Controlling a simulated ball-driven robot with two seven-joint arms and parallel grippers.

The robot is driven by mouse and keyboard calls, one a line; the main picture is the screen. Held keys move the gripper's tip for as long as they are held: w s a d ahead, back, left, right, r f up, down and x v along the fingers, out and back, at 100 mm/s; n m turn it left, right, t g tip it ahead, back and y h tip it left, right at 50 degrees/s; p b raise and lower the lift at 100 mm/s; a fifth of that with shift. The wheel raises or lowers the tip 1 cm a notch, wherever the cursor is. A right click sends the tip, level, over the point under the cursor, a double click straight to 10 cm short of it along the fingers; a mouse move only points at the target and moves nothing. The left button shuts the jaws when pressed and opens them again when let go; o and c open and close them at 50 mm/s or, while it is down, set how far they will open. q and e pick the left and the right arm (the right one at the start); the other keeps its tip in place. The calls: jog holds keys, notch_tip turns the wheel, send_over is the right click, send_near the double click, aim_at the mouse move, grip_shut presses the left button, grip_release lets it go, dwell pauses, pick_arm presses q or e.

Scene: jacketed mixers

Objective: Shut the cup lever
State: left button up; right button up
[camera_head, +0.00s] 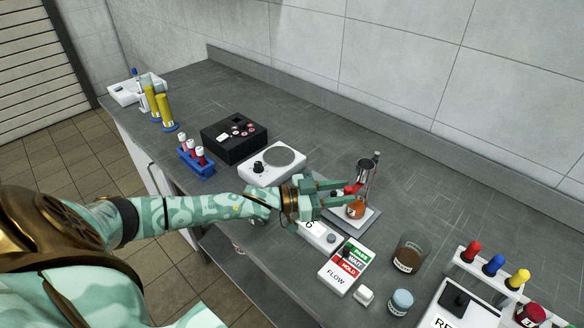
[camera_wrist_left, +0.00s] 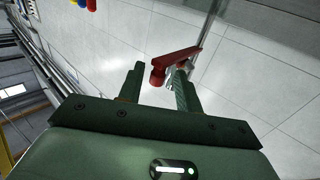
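The red cup lever (camera_head: 352,188) sits below a clear grey cup (camera_head: 363,170) on a thin stand at the bench's middle right. My left gripper (camera_head: 352,192) reaches in from the left with its fingers apart around the lever. In the left wrist view the red lever (camera_wrist_left: 178,63) slants up to the right, close to the tip of the right-hand finger; the fingers (camera_wrist_left: 158,83) are open. I cannot tell whether finger and lever touch. A flask of orange-red liquid (camera_head: 355,211) stands below the cup. My right gripper is in neither view.
A brown-filled beaker (camera_head: 408,258) and a small jar (camera_head: 401,301) are to the right. A hotplate (camera_head: 272,164) and black box (camera_head: 234,137) stand left. The bench behind is clear.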

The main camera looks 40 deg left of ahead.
pick_arm(q)
jog(key=p+v, duration=0.1)
jog(key=v, duration=1.3)
jog(key=shift+a, duration=0.25)
jog(key=shift+s, duration=0.15)
